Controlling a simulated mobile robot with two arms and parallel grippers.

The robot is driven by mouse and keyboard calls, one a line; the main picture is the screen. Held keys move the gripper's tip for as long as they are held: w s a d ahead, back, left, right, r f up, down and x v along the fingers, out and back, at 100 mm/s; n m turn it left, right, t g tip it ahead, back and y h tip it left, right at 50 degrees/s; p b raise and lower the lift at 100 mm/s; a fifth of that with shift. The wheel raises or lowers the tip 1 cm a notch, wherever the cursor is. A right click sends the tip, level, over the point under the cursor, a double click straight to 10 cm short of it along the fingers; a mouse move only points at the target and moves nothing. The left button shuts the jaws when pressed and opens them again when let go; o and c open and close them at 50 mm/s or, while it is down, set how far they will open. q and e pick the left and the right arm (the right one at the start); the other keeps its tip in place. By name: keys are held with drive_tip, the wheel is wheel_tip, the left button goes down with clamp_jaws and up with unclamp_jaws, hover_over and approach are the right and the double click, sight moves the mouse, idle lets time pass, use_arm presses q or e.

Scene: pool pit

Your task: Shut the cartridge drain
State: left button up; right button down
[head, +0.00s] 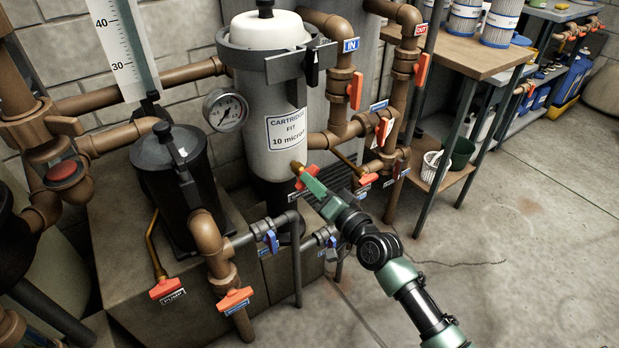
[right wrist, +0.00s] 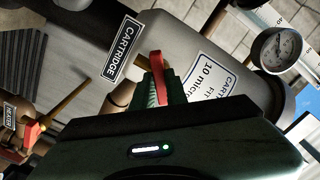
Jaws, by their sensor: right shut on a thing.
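The cartridge drain's red handle (head: 300,169) is low on the front of the grey cartridge filter housing (head: 275,140). My right gripper (head: 306,178) reaches it from the lower right and is shut on it. In the right wrist view the red handle (right wrist: 160,72) stands up between the green ribbed fingers (right wrist: 160,92), seen nearly edge-on. A dark CARTRIDGE label (right wrist: 122,50) is just left of it. The fingers hide part of the handle and of the valve body behind it. My left gripper is not in view.
Brown pipes with orange-handled valves (head: 355,90) stand right of the housing. The HEATER-labelled valve (right wrist: 33,132) is at the wrist view's left. A pressure gauge (head: 225,110) is on the housing's left, above the black pump pot (head: 170,175). The concrete floor (head: 520,230) at right is clear.

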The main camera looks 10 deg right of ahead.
drive_tip(key=m+p, duration=0.1)
drive_tip(key=m, duration=0.7)
drive_tip(key=shift+m, duration=0.3)
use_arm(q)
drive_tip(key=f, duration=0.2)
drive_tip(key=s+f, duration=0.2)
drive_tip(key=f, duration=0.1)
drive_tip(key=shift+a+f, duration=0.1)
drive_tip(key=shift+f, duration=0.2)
use_arm(e)
drive_tip(key=c, duration=1.3)
unclamp_jaws()
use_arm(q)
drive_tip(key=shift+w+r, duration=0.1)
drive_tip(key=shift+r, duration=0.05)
use_arm(e)
drive_tip(key=shift+v, duration=3.5)
